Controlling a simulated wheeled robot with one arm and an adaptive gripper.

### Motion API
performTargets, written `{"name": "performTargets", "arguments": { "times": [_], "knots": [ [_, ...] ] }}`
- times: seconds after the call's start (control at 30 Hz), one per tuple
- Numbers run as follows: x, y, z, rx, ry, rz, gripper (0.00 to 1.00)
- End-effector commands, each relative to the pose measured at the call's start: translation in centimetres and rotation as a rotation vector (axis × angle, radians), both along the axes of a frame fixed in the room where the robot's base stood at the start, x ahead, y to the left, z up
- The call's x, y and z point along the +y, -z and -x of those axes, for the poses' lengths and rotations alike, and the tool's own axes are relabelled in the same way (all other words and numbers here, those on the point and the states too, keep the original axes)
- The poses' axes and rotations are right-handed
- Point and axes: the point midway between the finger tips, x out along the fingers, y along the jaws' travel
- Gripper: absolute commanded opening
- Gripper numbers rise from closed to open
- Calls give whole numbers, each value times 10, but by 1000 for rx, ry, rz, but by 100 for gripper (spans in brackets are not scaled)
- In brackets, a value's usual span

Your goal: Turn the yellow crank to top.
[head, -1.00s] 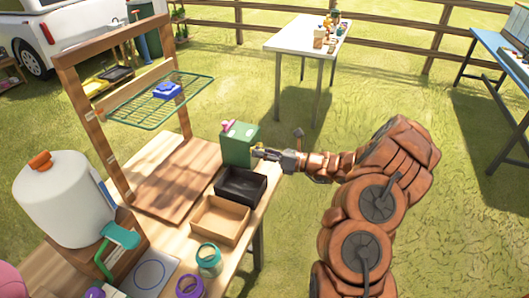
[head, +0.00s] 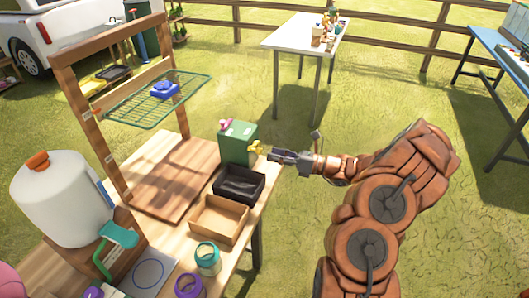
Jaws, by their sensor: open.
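The yellow crank (head: 257,148) sticks out from the right side of a green box (head: 237,142) at the far right end of the wooden table. The crank is small in the head view, and its exact angle is hard to read. My gripper (head: 271,155) is open and points left toward the crank, just to its right. A small gap seems to show between the fingertips and the crank. A pink knob (head: 226,125) sits on top of the green box.
A black tray (head: 238,185) and a tan wooden tray (head: 219,221) stand in front of the green box. A wooden frame with a green wire shelf (head: 155,103) rises behind them at left. Open grass lies right of the table.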

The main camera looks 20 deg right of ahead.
Motion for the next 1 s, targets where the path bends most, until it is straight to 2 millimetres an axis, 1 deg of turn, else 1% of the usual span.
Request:
{"name": "performTargets", "arguments": {
  "times": [0.03,0.2,0.4,0.57,1.0],
  "knots": [
    [-9,0,6,1,5,1,50],
    [-30,1,26,0,4,-1,50],
    [-43,1,39,0,-1,-2,50],
    [-46,1,42,0,-1,-2,50],
    [-46,1,42,0,-1,0,50]
  ]
}}
